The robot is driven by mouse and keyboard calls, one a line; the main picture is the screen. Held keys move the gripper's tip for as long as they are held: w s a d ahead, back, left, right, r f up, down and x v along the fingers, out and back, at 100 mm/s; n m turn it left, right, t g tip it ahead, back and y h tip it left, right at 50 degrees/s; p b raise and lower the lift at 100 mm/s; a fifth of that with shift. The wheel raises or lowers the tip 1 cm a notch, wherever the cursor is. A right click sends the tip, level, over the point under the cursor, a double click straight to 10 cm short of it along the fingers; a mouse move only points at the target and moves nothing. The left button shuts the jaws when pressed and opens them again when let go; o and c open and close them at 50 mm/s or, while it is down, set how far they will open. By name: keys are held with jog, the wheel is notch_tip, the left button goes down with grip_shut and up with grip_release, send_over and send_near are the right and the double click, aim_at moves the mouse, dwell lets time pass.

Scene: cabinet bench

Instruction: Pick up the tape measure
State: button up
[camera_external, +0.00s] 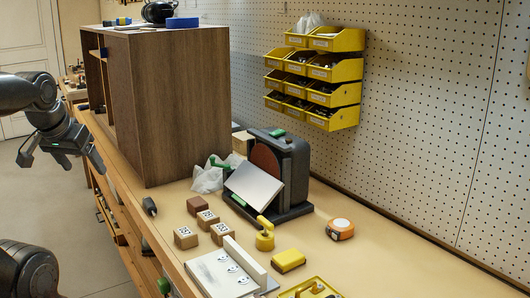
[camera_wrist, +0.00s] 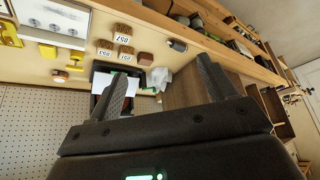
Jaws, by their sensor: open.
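The tape measure (camera_external: 340,229), orange and black with a white round face, lies on the wooden bench to the right of the disc sander. In the wrist view it looks like the small orange-and-white thing (camera_wrist: 60,76) at the left. My gripper (camera_external: 61,160) is at the far left of the external view, in the air in front of the bench and far from the tape measure. Its two fingers show spread apart in the wrist view (camera_wrist: 163,75), with nothing held between them.
The disc sander (camera_external: 270,175) and brown cabinet (camera_external: 170,105) stand tall on the bench. Several small blocks (camera_external: 186,237), a yellow padlock-like thing (camera_external: 264,236) and a yellow block (camera_external: 288,260) lie nearby. Yellow bins (camera_external: 335,95) hang on the pegboard. Bench right of the tape measure is clear.

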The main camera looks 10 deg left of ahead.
jog(key=shift+o, duration=1.3)
jog(key=shift+w, duration=0.1)
